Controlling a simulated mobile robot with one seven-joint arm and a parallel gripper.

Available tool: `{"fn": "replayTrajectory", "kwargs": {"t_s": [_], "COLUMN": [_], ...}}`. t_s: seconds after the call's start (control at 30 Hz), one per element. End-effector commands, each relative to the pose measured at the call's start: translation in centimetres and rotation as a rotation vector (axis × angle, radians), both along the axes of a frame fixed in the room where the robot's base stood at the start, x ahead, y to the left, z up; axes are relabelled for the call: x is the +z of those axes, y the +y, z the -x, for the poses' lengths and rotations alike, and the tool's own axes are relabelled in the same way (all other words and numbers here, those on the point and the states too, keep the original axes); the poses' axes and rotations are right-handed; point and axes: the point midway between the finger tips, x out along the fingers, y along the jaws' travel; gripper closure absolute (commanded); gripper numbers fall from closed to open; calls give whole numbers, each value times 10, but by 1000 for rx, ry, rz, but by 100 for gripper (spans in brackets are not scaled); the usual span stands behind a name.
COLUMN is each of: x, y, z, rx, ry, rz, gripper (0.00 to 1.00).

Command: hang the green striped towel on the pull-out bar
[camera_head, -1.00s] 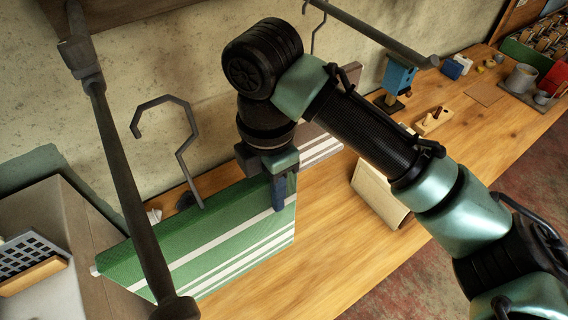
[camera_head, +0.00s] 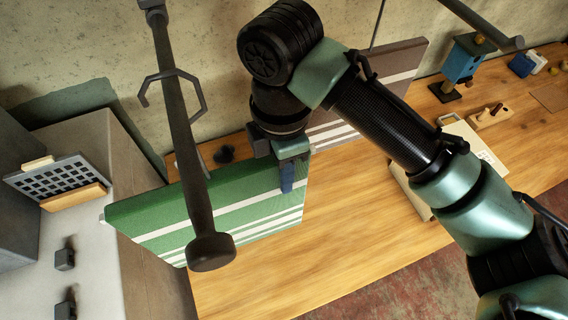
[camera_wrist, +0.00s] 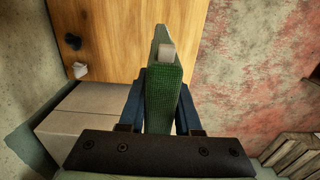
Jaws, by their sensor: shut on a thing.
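The green striped towel (camera_head: 160,215) is green with white stripes and hangs as a flat sheet from my gripper (camera_head: 287,180). My gripper is shut on its upper right part. In the wrist view the towel (camera_wrist: 163,95) stands edge-on between the two blue fingers of my gripper (camera_wrist: 162,100). In the head view a dark bar with a round knob end (camera_head: 185,120) crosses in front of the towel. The towel appears behind this bar from the camera and I cannot tell whether they touch. A second dark bar (camera_head: 480,20) is at the upper right.
A grey-brown striped towel (camera_head: 395,88) hangs behind my gripper. A wooden bench (camera_head: 340,235) holds a blue birdhouse (camera_head: 462,62) and a pale box (camera_head: 470,140). A grey cabinet (camera_head: 75,150) with a calendar-like grid panel (camera_head: 58,178) stands at the left. A dark hook (camera_head: 172,85) shows behind the near bar.

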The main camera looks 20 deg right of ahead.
Motion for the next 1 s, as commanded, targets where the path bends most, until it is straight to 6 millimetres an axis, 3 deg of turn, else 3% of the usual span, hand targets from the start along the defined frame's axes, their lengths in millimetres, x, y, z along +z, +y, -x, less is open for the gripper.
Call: {"fn": "replayTrajectory", "kwargs": {"t_s": [0.4,0.43,0.6,1.0], "x": [-3,-3,-3,3], "y": [0,0,0,0], "z": [0,0,0,0], "rx": [0,0,0,0], "ry": [-1,-1,-1,0], "rz": [0,0,0,2], "gripper": [100,62,33,33]}}
